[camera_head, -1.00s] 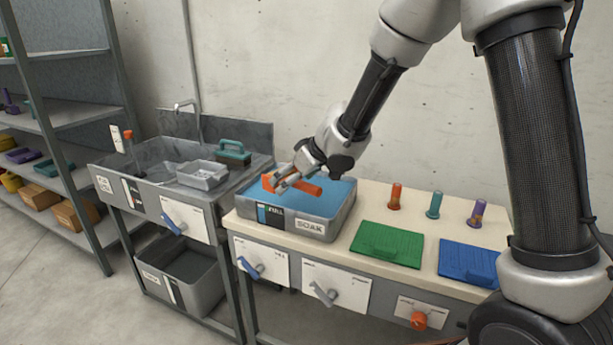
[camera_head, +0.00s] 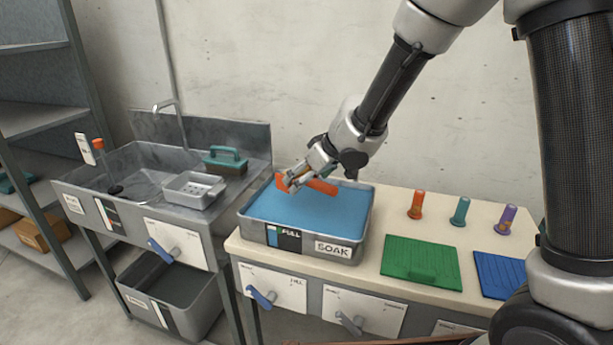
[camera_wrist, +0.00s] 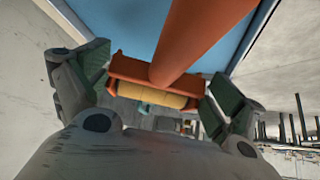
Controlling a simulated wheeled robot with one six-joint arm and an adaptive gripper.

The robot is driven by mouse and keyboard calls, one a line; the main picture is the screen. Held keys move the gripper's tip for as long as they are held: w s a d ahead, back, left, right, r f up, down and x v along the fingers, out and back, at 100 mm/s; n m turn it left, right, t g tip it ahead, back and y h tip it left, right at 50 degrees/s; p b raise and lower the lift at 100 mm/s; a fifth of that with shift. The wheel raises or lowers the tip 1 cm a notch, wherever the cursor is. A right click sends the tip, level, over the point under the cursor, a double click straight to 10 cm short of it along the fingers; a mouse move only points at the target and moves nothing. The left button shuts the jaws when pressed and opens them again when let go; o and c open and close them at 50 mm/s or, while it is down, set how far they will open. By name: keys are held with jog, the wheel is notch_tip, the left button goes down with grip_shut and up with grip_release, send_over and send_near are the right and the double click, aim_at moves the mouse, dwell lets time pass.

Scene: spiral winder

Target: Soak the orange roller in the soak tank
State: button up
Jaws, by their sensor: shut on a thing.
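My gripper (camera_head: 290,184) is shut on the orange roller (camera_head: 320,186) over the back part of the soak tank. The soak tank (camera_head: 300,242) is a grey tub marked SOAK and FULL, with blue liquid in it. In the wrist view, the gripper's fingers (camera_wrist: 158,85) stand on either side of the roller's orange frame (camera_wrist: 140,68). A yellowish sleeve lies along the frame, and the thick orange handle runs out over the blue liquid. The roller looks just above the liquid; I cannot tell whether any of it touches.
A sink (camera_head: 120,172) with a grey tray (camera_head: 193,190) and a green-handled block (camera_head: 226,160) is on the left. Green (camera_head: 420,263) and blue (camera_head: 500,277) mats lie right of the tank. Orange, teal and purple pegs stand behind them. Lever panels line the front.

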jog(key=shift+f, duration=6.15)
dwell(0.9)
jog(key=shift+r, duration=5.85)
